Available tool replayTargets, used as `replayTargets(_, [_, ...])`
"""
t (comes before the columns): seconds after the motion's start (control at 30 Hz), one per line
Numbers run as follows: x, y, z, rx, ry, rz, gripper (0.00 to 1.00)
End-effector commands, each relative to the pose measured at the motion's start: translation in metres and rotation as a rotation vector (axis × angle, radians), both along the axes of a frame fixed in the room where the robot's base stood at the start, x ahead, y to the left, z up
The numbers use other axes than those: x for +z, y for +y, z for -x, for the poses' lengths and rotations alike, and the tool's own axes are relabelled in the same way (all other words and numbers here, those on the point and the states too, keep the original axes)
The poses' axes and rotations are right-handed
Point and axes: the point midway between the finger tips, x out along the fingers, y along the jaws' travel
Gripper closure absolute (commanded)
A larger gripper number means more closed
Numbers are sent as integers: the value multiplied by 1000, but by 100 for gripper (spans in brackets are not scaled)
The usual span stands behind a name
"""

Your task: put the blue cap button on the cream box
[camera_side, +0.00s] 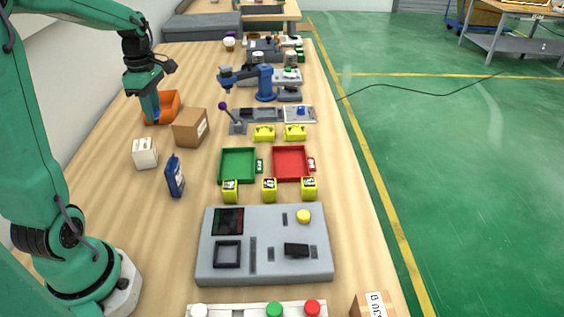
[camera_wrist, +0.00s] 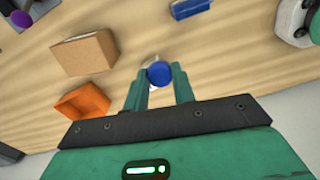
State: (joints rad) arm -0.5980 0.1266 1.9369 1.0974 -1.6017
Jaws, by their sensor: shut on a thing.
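My gripper (camera_wrist: 159,82) is shut on the blue cap button, whose round blue top (camera_wrist: 159,73) sits between the teal fingertips in the wrist view. In the side view my gripper (camera_side: 150,102) points down, raised at the back left, in line with the orange bin. The blue piece (camera_side: 155,112) shows at its fingertips. The cream box (camera_side: 144,153) stands upright on the table, nearer the side camera than the gripper. In the wrist view a pale sliver beside the blue top may be the cream box, mostly hidden.
A brown box (camera_side: 190,127) and an orange bin (camera_side: 171,104) stand close behind the cream box. A dark blue box (camera_side: 174,177) stands in front of it. Green (camera_side: 238,165) and red (camera_side: 290,163) trays lie right. Bare wood lies left of the cream box.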

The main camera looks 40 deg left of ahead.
Motion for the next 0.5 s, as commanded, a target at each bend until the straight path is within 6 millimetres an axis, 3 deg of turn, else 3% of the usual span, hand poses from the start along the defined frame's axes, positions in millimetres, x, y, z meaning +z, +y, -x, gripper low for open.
replayTargets(0.5, [-49,78,22,3,-2,4,96])
